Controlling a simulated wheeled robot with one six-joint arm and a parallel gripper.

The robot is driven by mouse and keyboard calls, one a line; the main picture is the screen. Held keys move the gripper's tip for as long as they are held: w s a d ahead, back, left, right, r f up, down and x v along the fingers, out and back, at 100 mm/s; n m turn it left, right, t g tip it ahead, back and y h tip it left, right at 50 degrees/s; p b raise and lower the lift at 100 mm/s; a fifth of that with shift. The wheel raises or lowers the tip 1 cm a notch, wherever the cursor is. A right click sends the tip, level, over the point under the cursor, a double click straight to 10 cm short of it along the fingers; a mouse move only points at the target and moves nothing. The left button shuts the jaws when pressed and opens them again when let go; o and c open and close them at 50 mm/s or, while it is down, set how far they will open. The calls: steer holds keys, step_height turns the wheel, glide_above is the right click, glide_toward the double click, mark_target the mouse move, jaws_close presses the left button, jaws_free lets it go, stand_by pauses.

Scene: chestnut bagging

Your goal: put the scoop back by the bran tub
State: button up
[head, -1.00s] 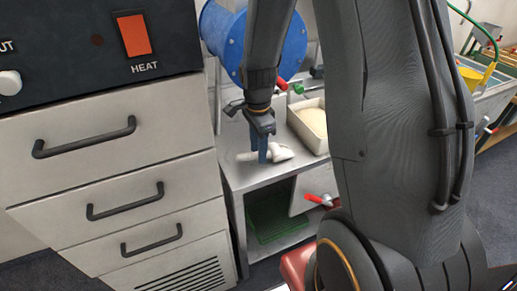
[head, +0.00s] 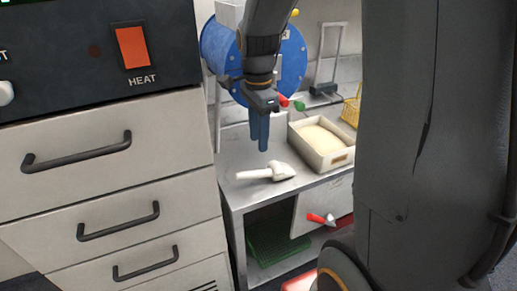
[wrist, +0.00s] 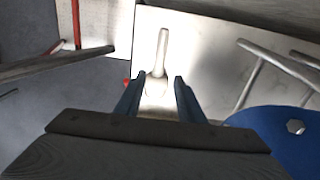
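The white scoop (head: 266,174) lies on the metal bench top (head: 236,192), its handle toward the left and its bowl toward the right. The bran tub (head: 338,164), a pale rectangular bin with beige bran, stands just right of and behind the scoop, apart from it. My gripper (head: 263,148) is above the scoop, pointing down and holding nothing. In the wrist view its blue fingers (wrist: 159,77) are spread, with the scoop (wrist: 162,50) seen between and beyond them.
The cabinet with drawers (head: 100,195) and a heat switch is close at the left. A red-handled tool (head: 318,218) shows at the bench front. A green crate (head: 270,240) sits on the lower shelf.

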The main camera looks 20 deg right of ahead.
steer(key=s+a+f+n, duration=0.2)
steer(key=s+n, duration=0.4)
steer(key=n, duration=0.2)
steer(key=s+a+f+n+t, duration=0.1)
steer(key=s+a+f+n, duration=0.1)
steer(key=s+n, duration=0.4)
steer(key=shift+a+f+n, duration=0.2)
steer(key=shift+f+n, duration=0.25)
steer(key=shift+n, duration=1.35)
